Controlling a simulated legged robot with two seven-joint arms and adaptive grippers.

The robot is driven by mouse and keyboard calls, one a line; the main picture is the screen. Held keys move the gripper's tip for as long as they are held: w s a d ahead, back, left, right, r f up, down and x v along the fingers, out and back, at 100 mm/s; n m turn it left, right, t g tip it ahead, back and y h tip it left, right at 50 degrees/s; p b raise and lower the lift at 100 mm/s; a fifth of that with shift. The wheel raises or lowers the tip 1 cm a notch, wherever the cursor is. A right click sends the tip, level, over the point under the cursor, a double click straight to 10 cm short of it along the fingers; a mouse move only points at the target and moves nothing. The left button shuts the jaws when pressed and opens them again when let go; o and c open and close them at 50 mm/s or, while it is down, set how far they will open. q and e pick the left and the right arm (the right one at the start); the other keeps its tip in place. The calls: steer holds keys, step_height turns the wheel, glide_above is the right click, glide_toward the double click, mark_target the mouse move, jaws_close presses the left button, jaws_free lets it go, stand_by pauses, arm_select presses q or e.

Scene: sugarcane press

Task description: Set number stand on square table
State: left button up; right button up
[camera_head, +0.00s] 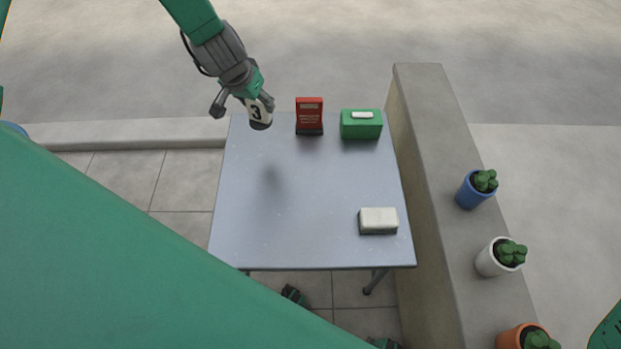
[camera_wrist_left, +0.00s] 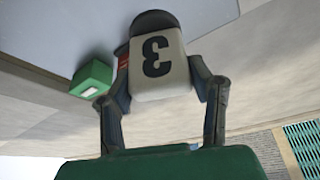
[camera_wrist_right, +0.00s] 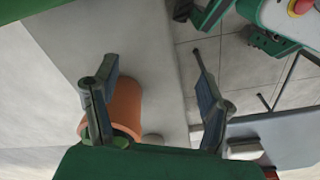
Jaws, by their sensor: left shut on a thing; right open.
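The number stand (camera_head: 257,111) is a white block with a black 3 and a dark base. My left gripper (camera_head: 243,106) is shut on it and holds it above the far left part of the square table (camera_head: 290,190). A shadow lies on the table below. In the left wrist view the stand (camera_wrist_left: 158,65) sits between both fingers of the left gripper (camera_wrist_left: 165,85), with its 3 upside down. My right gripper (camera_wrist_right: 152,90) is open, with an orange pot (camera_wrist_right: 126,105) beyond its fingers; whether they touch cannot be told.
A white block (camera_head: 378,220) lies near the front right. A low wall (camera_head: 440,170) at right bears several potted cacti. The table's middle and left are clear.

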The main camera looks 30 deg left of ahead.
arm_select(q)
steer(key=shift+a+f, duration=0.95)
steer(key=shift+a, duration=0.2)
arm_select(e)
steer(key=shift+d+f, duration=0.2)
steer(key=shift+f, duration=0.05)
steer(key=shift+a+f+b, duration=0.2)
steer(key=shift+f+b, duration=0.35)
steer(key=shift+b, duration=0.1)
steer(key=shift+a+f+b, duration=0.2)
steer(key=shift+f+b, duration=0.3)
steer(key=shift+b, duration=0.1)
arm_select(q)
steer(key=shift+a+f+b, duration=0.15)
steer(key=shift+f+b, duration=0.3)
steer(key=shift+f, duration=2.15)
steer(key=shift+a+f+b, duration=0.1)
steer(key=shift+f+b, duration=0.3)
steer(key=shift+f, duration=2.15)
arm_select(e)
steer(key=shift+d+f, duration=0.3)
steer(key=shift+f, duration=0.65)
arm_select(q)
steer(key=shift+a, duration=0.15)
arm_select(e)
steer(key=shift+a+r, duration=0.1)
steer(key=shift+a, duration=0.05)
arm_select(q)
steer(key=o, duration=1.2)
